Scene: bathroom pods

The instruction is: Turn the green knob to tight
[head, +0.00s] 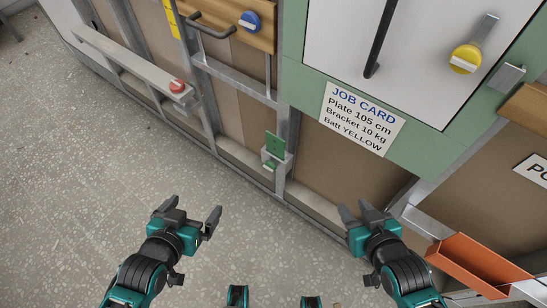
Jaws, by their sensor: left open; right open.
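No round green knob clearly shows in the head view. A small green part (275,145), with a flat upright plate and a smaller green piece below it, is on a grey metal bracket low on the wall frame. I cannot tell whether it turns. My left gripper (190,210) is open and empty over the floor, to the lower left of the green part. My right gripper (358,209) is open and empty in front of the lower wall, to the lower right of it. Both are apart from it.
A blue knob (249,21), a yellow knob (466,59) and a red knob (177,87) are on the wall units. A black handle (380,40) crosses the white door. A job card (361,118) hangs below it. An orange tray (478,264) is right. The left floor is clear.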

